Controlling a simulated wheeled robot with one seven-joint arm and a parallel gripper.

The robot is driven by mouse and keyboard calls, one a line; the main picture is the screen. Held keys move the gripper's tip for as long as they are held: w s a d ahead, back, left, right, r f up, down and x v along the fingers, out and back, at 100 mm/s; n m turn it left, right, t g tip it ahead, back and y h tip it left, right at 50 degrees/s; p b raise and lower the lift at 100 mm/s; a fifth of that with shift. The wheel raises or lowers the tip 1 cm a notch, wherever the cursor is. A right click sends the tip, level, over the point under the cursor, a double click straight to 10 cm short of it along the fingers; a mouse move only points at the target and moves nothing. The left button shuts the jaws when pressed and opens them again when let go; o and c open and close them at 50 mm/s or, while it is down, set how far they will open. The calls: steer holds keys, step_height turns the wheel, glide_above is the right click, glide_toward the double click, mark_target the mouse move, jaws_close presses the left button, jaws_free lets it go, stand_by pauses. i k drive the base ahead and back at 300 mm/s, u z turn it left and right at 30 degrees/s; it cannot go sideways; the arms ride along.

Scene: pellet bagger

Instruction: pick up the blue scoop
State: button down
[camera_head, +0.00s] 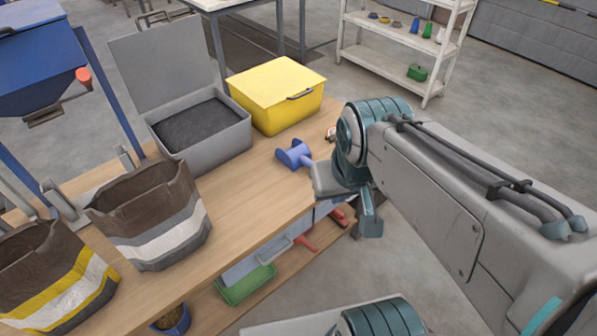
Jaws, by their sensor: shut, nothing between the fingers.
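The blue scoop (295,154) lies on the wooden bench top near its right edge, in front of the yellow bin. Its short handle points right, toward my arm. My gripper (369,226) shows below the arm's teal joint, beyond the bench's right edge and over the floor. It is shut with nothing in it, to the right of and nearer than the scoop, and clear of it. The arm hides part of the gripper, so its fingers are hard to make out.
An open grey bin (205,151) of dark pellets and a closed yellow bin (276,92) stand behind the scoop. Two open bags, one white-banded (165,245) and one yellow-banded (60,290), stand at left. A small red-and-white item (331,134) sits beside my arm.

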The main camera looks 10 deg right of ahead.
mark_target(295, 157)
steer(key=z, duration=0.05)
steer(key=i, duration=0.35)
steer(key=k, duration=1.3)
steer(key=z, duration=0.6)
steer(key=i, duration=1.35)
steer(key=u, duration=0.55)
steer(key=i, duration=0.5)
steer(key=u, duration=0.45)
